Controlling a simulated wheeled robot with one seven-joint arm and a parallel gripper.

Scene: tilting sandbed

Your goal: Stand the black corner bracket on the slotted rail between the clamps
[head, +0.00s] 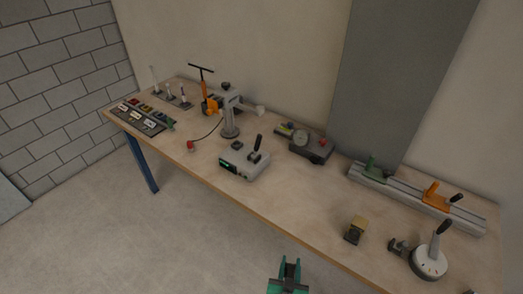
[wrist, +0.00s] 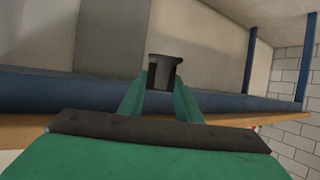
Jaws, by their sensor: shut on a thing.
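My gripper (head: 290,264) is in front of the bench's front edge, at the bottom of the head view. In the wrist view its green fingers (wrist: 162,88) are shut on a small dark piece, which looks like the black corner bracket (wrist: 165,67). The bracket sits at the fingertips, clear of any surface; its exact tilt is hard to tell. The slotted rail (head: 405,197) lies along the back right of the bench. A green clamp (head: 376,170) and an orange clamp (head: 436,196) sit on it, with a bare stretch of rail between them.
A grey control box (head: 244,162) stands mid-bench. The wrist view shows the bench's blue frame (wrist: 60,88).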

